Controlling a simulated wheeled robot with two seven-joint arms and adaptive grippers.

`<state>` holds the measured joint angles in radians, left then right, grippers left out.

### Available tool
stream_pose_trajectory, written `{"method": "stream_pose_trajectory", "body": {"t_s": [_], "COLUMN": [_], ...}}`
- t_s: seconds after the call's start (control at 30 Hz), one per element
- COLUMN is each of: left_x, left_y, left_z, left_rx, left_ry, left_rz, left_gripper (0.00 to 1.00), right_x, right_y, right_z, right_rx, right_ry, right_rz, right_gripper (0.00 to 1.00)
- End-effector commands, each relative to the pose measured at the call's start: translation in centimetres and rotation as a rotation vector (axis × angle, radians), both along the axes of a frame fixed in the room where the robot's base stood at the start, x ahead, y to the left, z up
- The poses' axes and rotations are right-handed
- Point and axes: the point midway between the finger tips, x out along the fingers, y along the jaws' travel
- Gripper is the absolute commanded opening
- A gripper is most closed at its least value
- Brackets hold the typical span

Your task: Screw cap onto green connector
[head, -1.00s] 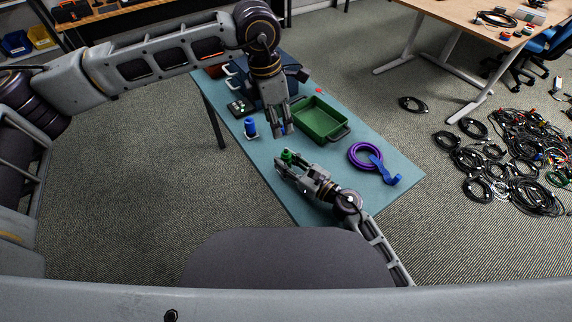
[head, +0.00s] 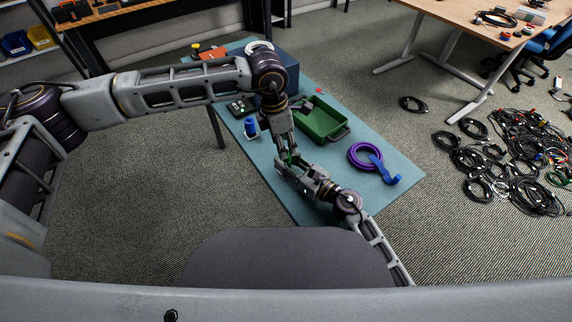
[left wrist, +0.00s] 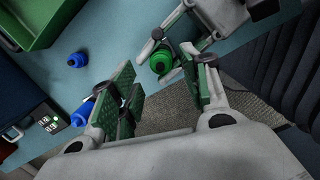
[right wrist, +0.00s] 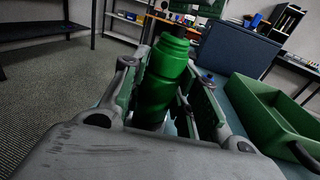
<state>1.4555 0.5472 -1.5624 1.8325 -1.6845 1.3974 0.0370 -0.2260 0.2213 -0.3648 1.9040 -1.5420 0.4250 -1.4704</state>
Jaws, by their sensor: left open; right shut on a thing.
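The green connector (right wrist: 160,88) is a green cylinder with a ridged neck. My right gripper (head: 297,170) is shut on it and holds it roughly upright above the table. In the left wrist view the connector's round top (left wrist: 161,62) shows between my left gripper's fingers. My left gripper (left wrist: 162,85) is open and points down over the connector, one finger on each side; I cannot tell whether they touch it. A small blue piece (left wrist: 78,59), possibly a cap, lies on the table. I cannot make out a separate green cap.
A green tray (head: 343,133) stands beside the arms. A purple cable coil (head: 365,156) and blue strap (head: 388,174) lie to the right. A blue cylinder (head: 250,125) and a dark keypad box (head: 240,107) sit at left. A dark blue box (right wrist: 240,47) stands behind.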

Motion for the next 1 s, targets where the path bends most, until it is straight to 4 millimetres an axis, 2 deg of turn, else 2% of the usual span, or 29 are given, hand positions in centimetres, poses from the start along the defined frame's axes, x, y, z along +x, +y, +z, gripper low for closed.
{"method": "stream_pose_trajectory", "body": {"t_s": [0.1,0.3,0.7,1.0], "left_x": [0.1,0.1,0.2,0.2], "left_y": [-0.2,-0.4,-0.4,-0.4], "left_z": [-1.3,-2.5,-2.8,-2.8], "left_rx": [-0.001,0.000,-0.001,-0.001], "left_ry": [0.000,0.000,0.000,0.000], "left_rz": [0.000,0.000,0.000,0.000], "left_gripper": [0.47,0.47,0.45,0.07], "right_x": [0.0,0.0,0.0,0.0], "right_y": [0.0,0.0,0.0,0.0], "right_z": [0.0,0.0,0.0,0.0], "right_rx": [0.000,0.000,0.000,0.000], "right_ry": [0.000,0.000,0.000,0.000], "right_rz": [0.000,0.000,0.000,0.000], "right_gripper": [0.00,0.00,0.00,0.00]}}
